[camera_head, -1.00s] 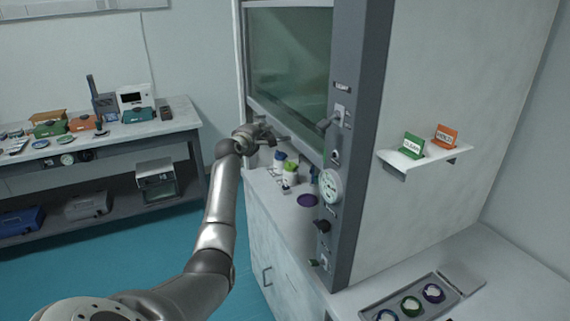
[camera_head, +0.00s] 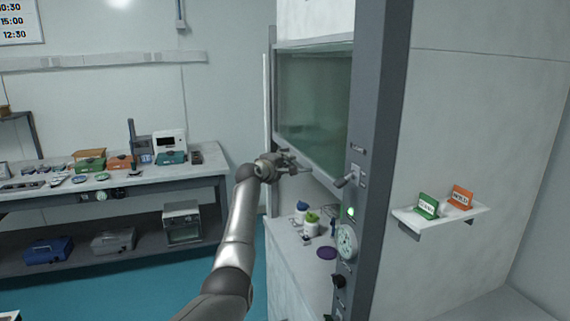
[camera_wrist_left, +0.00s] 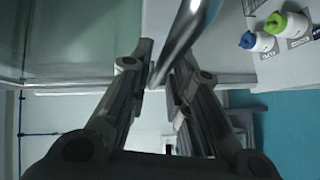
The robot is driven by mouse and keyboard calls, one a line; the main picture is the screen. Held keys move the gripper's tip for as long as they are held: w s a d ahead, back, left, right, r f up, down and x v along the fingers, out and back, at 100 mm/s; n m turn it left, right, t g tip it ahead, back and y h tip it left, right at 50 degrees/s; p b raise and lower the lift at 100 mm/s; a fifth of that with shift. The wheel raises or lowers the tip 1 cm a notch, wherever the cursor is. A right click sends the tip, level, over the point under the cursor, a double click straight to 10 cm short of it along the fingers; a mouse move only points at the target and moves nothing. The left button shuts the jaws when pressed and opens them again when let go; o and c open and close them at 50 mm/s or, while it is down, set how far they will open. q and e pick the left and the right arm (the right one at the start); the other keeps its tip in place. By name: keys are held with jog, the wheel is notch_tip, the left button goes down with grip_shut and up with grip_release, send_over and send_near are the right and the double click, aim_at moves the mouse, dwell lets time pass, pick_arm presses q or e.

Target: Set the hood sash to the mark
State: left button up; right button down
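The hood sash (camera_head: 312,100) is a greenish glass pane in a pale frame, and its lower edge slants above the hood's work surface. My left gripper (camera_head: 297,161) is at this lower edge, left of the grey control post (camera_head: 378,130). In the left wrist view, a shiny metal handle bar (camera_wrist_left: 189,28) runs between the fingertips of the left gripper (camera_wrist_left: 163,72), which are closed in on it. A small green light (camera_head: 351,212) is lit on the post above a round white gauge (camera_head: 346,242). I cannot make out the sash mark. My right gripper is out of view.
White bottles with a green cap (camera_head: 312,222) and a blue cap (camera_head: 302,208) stand below the sash, near a purple disc (camera_head: 327,253). A lever (camera_head: 347,180) sticks out from the post. A shelf (camera_head: 440,216) at right holds green and orange signs.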

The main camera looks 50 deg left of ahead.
pick_arm(q)
jog(key=shift+w+f, duration=0.1)
jog(key=shift+w, duration=0.05)
jog(key=v, duration=1.2)
dwell(0.7)
